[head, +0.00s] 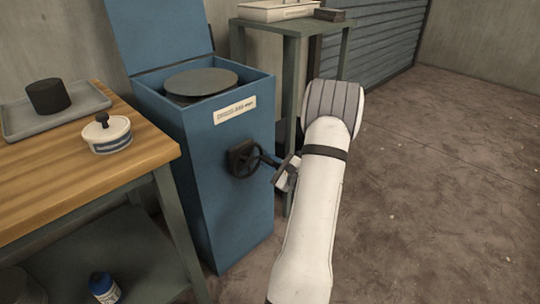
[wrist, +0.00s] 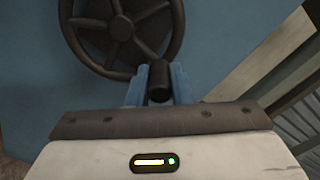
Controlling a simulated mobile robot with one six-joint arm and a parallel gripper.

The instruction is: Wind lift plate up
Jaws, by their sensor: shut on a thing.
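A blue metal cabinet (head: 225,170) stands open at the top with its lid tilted back. The round grey lift plate (head: 201,81) sits at the level of the cabinet's top opening. A dark spoked handwheel (head: 243,160) is on the cabinet's side, and it shows large in the wrist view (wrist: 118,32). My gripper (head: 275,166) is at the wheel's right side. In the wrist view its blue fingers (wrist: 158,85) are shut on the wheel's dark crank handle (wrist: 158,78). The wheel's hub and spokes show, but the lower rim is partly hidden.
A wooden table (head: 60,190) on the left holds a grey tray (head: 85,97) with a dark cylinder (head: 48,96), and a lidded white pot (head: 107,135). A blue bottle (head: 104,287) is below. A green-grey stand (head: 291,32) is behind. Floor on the right is clear.

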